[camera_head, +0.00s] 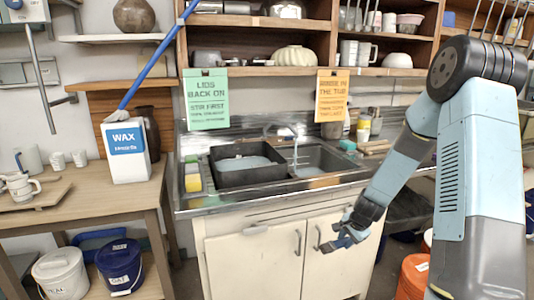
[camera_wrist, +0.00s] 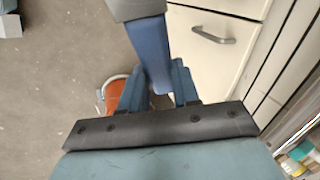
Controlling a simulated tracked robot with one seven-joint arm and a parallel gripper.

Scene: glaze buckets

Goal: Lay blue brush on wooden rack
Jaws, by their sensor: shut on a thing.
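My gripper (camera_head: 347,232) is in front of the white sink cabinet, below the counter edge. In the wrist view my gripper (camera_wrist: 158,88) is shut on the blue brush (camera_wrist: 151,50), a thick blue bar with a wide grey end away from the fingers. In the head view the blue brush (camera_head: 336,243) shows small at the fingertips, partly hidden. A slatted wooden rack (camera_head: 375,147) lies on the counter right of the sink, above and behind my gripper, apart from it. It looks empty.
The sink (camera_head: 305,170) holds a dark basin (camera_head: 238,172). A WAX container (camera_head: 127,150) with a blue pole at its top stands on the left table. Bottles (camera_head: 364,127) stand behind the rack. An orange bucket (camera_head: 412,277) stands on the floor. Cabinet handles (camera_wrist: 213,36) are close by.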

